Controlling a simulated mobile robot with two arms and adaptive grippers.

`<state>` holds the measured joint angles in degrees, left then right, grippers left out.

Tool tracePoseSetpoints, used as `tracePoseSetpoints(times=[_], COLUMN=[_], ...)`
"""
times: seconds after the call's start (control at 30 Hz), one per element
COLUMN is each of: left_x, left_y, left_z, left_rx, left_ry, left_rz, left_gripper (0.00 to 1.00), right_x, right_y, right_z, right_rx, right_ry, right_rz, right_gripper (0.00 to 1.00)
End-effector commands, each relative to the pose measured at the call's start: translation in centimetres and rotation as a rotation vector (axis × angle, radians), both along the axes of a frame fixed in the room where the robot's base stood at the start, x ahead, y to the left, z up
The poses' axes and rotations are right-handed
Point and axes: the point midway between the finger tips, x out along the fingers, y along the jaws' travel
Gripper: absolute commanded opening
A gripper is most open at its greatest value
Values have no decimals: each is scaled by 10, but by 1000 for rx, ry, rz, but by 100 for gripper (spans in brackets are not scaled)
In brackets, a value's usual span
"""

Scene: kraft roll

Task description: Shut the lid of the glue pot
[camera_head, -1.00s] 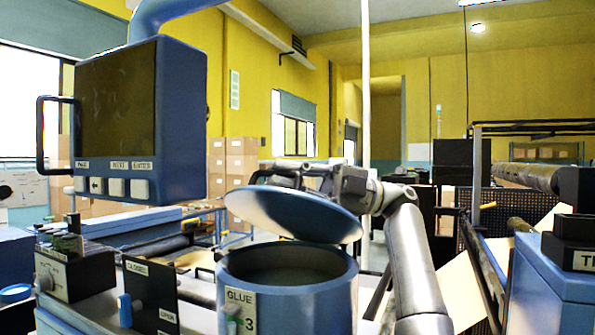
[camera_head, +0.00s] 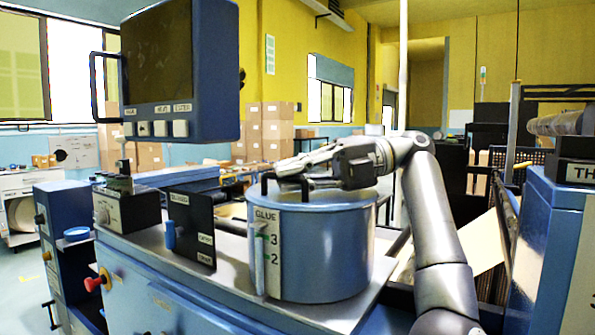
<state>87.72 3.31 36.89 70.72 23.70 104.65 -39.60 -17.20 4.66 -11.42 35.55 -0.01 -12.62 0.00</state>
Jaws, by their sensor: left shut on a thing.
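The glue pot (camera_head: 320,255) is a blue cylinder with a GLUE label and level marks, standing upright on a metal bench top. Its blue lid (camera_head: 335,198) lies flat across the top of the pot, with no gap that I can see. A dark handle (camera_head: 267,184) rises from the lid. My left gripper (camera_head: 288,172) is just above the lid, shut on the handle, and its fingers hide part of it. The far side of the lid is hidden behind the gripper and arm. My right gripper is not in view.
A blue monitor (camera_head: 180,75) hangs at the upper left, clear of the pot. A dark panel with a blue lever (camera_head: 170,235) and a small control box (camera_head: 128,208) stand left of the pot. A blue cabinet (camera_head: 555,250) is at the right.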

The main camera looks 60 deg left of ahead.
Motion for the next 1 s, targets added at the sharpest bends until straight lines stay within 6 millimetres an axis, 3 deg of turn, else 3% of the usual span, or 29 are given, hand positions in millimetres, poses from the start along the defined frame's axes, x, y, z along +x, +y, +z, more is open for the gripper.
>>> tracePoseSetpoints(times=[0.37, 0.4, 0.5, 1.0], left_x=[0, 0, 0, 0], left_y=[0, 0, 0, 0], left_z=[-6, -7, -7, 0], left_rx=[-4, -5, -6, -2], left_ry=[-15, -15, -16, -11], left_rz=[5, 5, 5, 3], left_gripper=[0, 11, 19, 19], right_x=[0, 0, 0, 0], right_y=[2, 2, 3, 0], right_z=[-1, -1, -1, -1], right_rx=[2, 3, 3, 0], right_ry=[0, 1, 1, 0], right_rz=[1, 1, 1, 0], right_gripper=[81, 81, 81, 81])
